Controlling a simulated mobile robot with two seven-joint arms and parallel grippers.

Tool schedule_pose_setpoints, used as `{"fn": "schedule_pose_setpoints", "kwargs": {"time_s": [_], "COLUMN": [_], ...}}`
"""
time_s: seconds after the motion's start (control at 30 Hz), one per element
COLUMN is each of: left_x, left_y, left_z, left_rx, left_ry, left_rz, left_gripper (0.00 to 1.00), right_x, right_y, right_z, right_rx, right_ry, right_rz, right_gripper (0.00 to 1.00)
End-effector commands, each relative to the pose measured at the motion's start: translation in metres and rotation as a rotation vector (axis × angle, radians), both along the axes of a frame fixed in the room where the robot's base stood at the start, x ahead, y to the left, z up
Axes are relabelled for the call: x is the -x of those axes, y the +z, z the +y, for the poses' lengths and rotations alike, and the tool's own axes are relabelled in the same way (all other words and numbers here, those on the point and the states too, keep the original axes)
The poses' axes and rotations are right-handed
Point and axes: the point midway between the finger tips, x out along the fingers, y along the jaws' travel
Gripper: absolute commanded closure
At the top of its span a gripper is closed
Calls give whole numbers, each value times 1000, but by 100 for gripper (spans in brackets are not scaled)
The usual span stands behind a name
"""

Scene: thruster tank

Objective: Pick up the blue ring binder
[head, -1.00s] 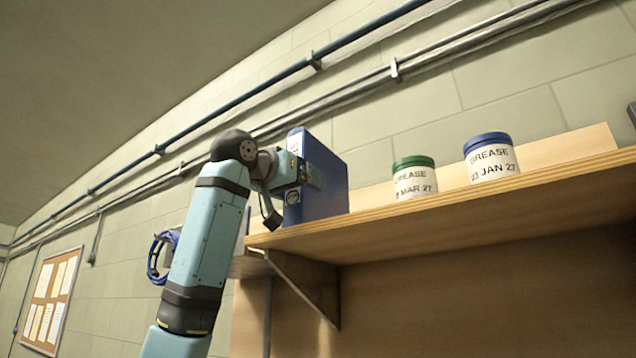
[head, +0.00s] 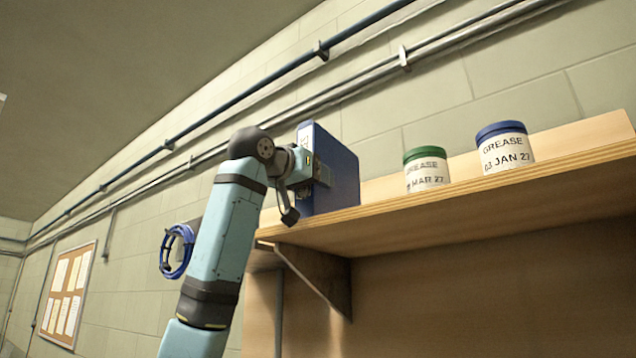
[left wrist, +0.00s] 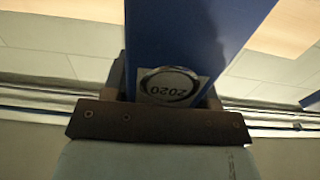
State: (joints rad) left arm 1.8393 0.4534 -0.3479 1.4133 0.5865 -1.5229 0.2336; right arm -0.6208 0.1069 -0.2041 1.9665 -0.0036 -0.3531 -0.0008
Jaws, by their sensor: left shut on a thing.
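The blue ring binder (head: 337,174) stands upright at the left end of the wooden shelf. Its spine carries a white label. My right gripper is not in view.
The wooden shelf (head: 470,190) runs right, with a green-lidded grease tub (head: 426,172) and a blue-lidded grease tub (head: 505,150) right of the binder. A bracket (head: 315,280) is below. A blue cable coil (head: 177,252) and pipes (head: 340,105) are on the wall.

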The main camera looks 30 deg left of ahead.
Motion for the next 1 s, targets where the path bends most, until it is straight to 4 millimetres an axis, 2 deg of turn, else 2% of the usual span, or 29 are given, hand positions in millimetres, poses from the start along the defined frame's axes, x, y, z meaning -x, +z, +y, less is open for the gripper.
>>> {"fn": "schedule_pose_setpoints", "kwargs": {"time_s": [0.17, 0.27, 0.5, 0.7, 0.8, 1.0], "left_x": [1, 3, 3, 3, 3, 2], "left_y": [16, 35, 111, 158, 174, 191], "left_z": [0, -1, -2, -2, -2, 0], "left_rx": [1, 1, 2, 2, 0, 2], "left_ry": [-1, -1, -2, -2, -1, -2], "left_rz": [-4, -5, -6, -5, -4, -5], "left_gripper": [86, 86, 86, 86, 86, 86], "right_x": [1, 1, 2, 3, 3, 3], "right_y": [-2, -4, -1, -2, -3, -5], "right_z": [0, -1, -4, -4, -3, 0], "right_rx": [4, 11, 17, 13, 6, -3], "right_ry": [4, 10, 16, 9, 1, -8], "right_rz": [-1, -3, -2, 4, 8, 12], "right_gripper": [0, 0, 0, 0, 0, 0]}}
